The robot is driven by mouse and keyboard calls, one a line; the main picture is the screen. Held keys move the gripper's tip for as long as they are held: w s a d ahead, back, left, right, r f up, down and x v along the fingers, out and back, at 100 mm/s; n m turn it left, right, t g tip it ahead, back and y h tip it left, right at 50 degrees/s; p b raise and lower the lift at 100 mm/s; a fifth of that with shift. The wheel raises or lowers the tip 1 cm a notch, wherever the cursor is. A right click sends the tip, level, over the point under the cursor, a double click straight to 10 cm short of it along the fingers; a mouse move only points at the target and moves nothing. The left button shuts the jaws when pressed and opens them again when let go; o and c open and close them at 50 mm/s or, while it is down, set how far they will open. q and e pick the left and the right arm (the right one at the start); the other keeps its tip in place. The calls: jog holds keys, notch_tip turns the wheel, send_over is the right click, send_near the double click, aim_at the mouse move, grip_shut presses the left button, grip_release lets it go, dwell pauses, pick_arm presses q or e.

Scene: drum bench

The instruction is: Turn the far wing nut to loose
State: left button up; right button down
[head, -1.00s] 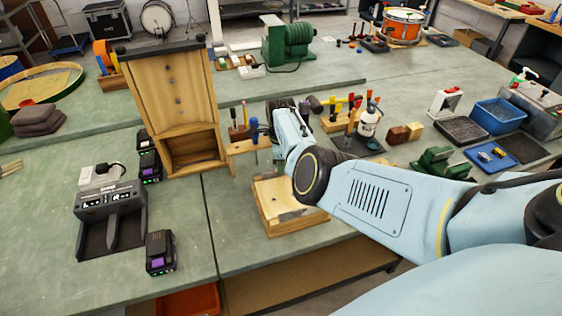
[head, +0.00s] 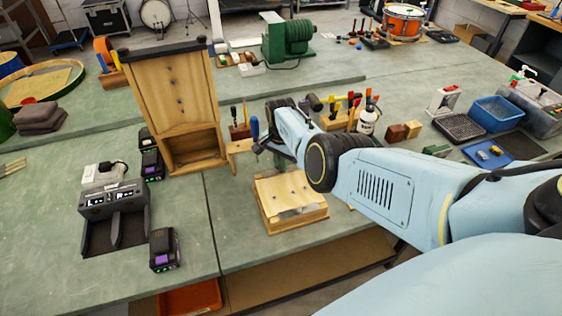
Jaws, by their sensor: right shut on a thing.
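The low wooden box (head: 292,222) stands near the front edge of the bench, with small dark spots on its pale top. The far wing nut is not clearly visible; my right arm covers the area behind the box. My right gripper (head: 281,157) is down at the far side of the box, mostly hidden behind its own wrist. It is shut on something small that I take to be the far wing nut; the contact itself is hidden. My left gripper is out of view.
A tall wooden cabinet (head: 172,100) stands left of the gripper. A blue-handled screwdriver (head: 255,128) stands upright close to the gripper's left side. A charger (head: 113,205) and several black batteries lie at left.

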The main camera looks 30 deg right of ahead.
jog(key=n, duration=0.6)
jog(key=shift+r+n, duration=0.1)
jog(key=shift+n, duration=0.2)
jog(key=n, duration=0.6)
jog(key=shift+p, duration=0.3)
jog(key=n, duration=0.5)
jog(key=shift+n, duration=0.4)
jog(key=n, duration=0.5)
jog(key=shift+n, duration=0.3)
jog(key=c, duration=1.5)
grip_release()
jog(key=shift+o, duration=0.2)
